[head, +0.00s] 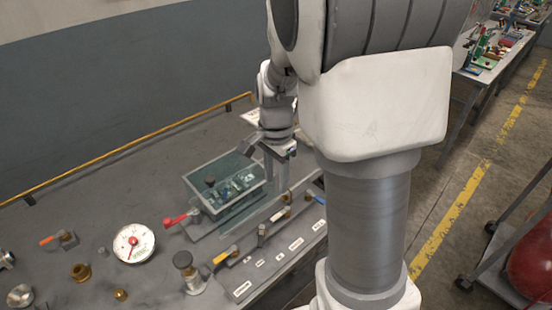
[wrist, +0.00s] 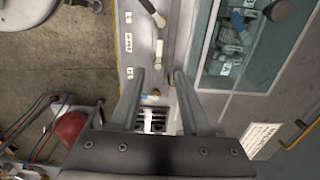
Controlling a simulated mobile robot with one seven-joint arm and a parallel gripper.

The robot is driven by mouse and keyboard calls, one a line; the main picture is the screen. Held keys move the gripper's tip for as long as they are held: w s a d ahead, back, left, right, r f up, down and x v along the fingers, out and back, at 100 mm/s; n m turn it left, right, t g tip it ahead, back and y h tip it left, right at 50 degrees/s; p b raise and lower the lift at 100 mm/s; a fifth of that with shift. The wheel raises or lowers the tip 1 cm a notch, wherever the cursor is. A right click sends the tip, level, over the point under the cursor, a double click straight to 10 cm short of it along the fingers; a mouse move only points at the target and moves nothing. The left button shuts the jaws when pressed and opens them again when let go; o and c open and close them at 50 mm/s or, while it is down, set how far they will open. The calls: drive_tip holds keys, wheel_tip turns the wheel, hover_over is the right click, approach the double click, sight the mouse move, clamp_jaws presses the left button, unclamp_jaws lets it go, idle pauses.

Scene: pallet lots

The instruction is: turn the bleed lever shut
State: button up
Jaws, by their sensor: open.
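Several small levers stand along the front strip of the bench; their labels are too small to read, so I cannot tell which is the bleed lever. In the head view there is a yellow-handled lever (head: 222,257), a pale-handled lever (head: 280,214) and a red-handled lever (head: 176,220). My gripper (head: 269,160) is above the far right end of the bench, beside the glass-topped box. In the wrist view my gripper (wrist: 158,76) is open and empty, its fingers pointing at the labelled strip. A small brass fitting (wrist: 153,96) and a pale lever (wrist: 160,48) show between and beyond the fingers.
The glass-topped box (head: 222,210) stands close beside my gripper. A round gauge (head: 134,243), a dark-knobbed valve (head: 184,262) and brass fittings (head: 81,272) occupy the left. A yellow rail (head: 120,152) runs along the back. A red tank (head: 530,258) stands on a cart at right.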

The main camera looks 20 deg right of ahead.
wheel_tip(320, 180, up, 5)
drive_tip(key=shift+f, duration=0.1)
idle(0.5)
drive_tip(key=s+a+r+n+t, duration=0.2)
drive_tip(key=s+r+n, duration=0.3)
drive_tip(key=s+n, duration=0.2)
drive_tip(key=s+a+r+n+t, duration=0.3)
drive_tip(key=s+r+n, duration=0.2)
drive_tip(key=s+n, duration=0.2)
drive_tip(key=shift+s+a+t, duration=0.25)
drive_tip(key=shift+s+t, duration=0.05)
drive_tip(key=shift+s, duration=0.3)
drive_tip(key=shift+r, duration=0.1)
